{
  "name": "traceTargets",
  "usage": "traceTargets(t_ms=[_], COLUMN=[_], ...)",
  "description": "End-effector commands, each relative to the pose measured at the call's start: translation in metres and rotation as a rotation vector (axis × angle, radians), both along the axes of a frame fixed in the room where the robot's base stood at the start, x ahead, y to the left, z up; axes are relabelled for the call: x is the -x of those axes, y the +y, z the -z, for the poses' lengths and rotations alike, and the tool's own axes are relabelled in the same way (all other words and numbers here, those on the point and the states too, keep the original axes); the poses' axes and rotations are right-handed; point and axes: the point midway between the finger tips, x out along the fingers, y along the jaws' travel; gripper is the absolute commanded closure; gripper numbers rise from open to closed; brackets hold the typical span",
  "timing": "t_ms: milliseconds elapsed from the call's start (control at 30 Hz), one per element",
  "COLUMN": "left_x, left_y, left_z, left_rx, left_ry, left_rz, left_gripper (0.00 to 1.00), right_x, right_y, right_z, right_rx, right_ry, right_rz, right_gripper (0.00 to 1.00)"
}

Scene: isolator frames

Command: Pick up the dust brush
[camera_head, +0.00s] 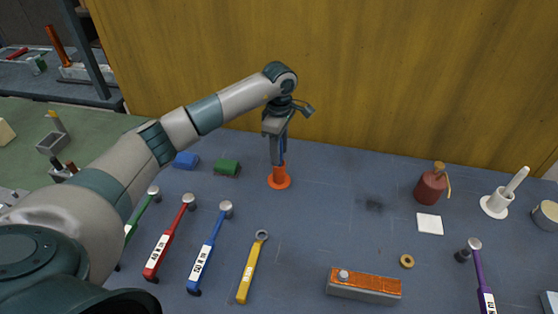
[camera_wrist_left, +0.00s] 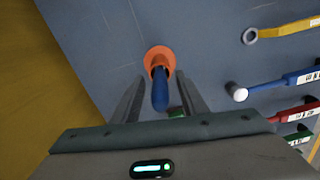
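A blue handle (camera_wrist_left: 160,95) stands upright in an orange round stand (camera_head: 279,182) near the back wall; it is likely the dust brush, but I see no bristles. In the head view my left gripper (camera_head: 278,150) points down over the stand and hides most of the handle (camera_head: 284,152). In the left wrist view the orange stand (camera_wrist_left: 158,56) lies beyond the handle. The two fingers are apart on either side of the handle, with gaps on both sides. My right gripper is not in view.
Green (camera_head: 144,207), red (camera_head: 166,244) and blue (camera_head: 208,253) hammers and a yellow wrench (camera_head: 251,268) lie in front. Blue (camera_head: 186,159) and green (camera_head: 227,168) blocks sit left of the stand. A dark red bottle (camera_head: 430,188) and a white holder (camera_head: 496,203) stand right. The table's middle is clear.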

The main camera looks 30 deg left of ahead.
Motion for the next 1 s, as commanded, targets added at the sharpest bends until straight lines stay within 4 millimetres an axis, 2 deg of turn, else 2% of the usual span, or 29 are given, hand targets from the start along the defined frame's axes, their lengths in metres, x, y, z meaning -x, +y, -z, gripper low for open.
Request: traceTargets(t_ms=[33,200,667,833,1000], left_x=[0.000,0.000,-0.001,-0.001,-0.001], left_y=[0.000,0.000,0.000,0.001,0.000], left_z=[0.000,0.000,-0.006,-0.024,-0.051], left_rx=[0.000,0.000,0.000,0.000,0.000], left_ry=[0.000,0.000,-0.003,-0.005,-0.005], left_rz=[0.000,0.000,0.000,0.000,0.001], left_gripper=[0.60,1.00,1.00,1.00,1.00], right_x=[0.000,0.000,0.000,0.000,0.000], right_y=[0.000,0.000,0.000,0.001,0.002], right_z=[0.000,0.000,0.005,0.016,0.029], right_rx=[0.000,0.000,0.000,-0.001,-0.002], right_ry=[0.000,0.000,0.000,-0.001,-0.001], right_rz=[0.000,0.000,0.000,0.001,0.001], right_gripper=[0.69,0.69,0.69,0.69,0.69])
